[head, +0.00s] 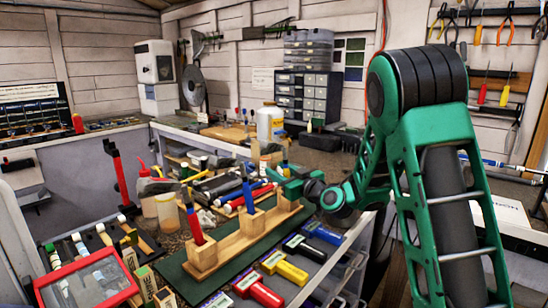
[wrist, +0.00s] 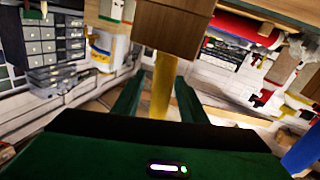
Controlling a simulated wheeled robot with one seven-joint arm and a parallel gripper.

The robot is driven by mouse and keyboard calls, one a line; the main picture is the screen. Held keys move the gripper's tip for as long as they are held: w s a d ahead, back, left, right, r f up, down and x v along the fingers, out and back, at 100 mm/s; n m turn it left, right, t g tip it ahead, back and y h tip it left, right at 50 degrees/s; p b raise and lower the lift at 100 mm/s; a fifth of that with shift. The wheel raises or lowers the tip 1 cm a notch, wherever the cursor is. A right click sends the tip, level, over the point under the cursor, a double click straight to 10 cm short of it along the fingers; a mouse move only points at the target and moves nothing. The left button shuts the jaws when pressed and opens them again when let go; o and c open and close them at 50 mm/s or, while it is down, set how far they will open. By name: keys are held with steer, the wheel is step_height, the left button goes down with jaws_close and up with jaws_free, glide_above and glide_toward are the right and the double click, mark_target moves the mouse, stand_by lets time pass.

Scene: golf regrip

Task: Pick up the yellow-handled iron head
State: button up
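A yellow handle (wrist: 163,85) stands between the fingers of my gripper (wrist: 157,92) in the wrist view. One end meets a wooden block (wrist: 172,28). A gap shows between the left finger and the handle, so the gripper looks open around it. In the head view my gripper (head: 292,187) is at the farthest block of the wooden stand (head: 240,238), where a small yellow piece (head: 285,171) shows. Iron metal on the handle cannot be made out.
A green mat (head: 190,290) lies under the stand. An open drawer holds a yellow tool (head: 291,271) and a red tool (head: 258,290). Bottles and clutter crowd the bench behind.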

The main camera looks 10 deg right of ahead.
jaws_close()
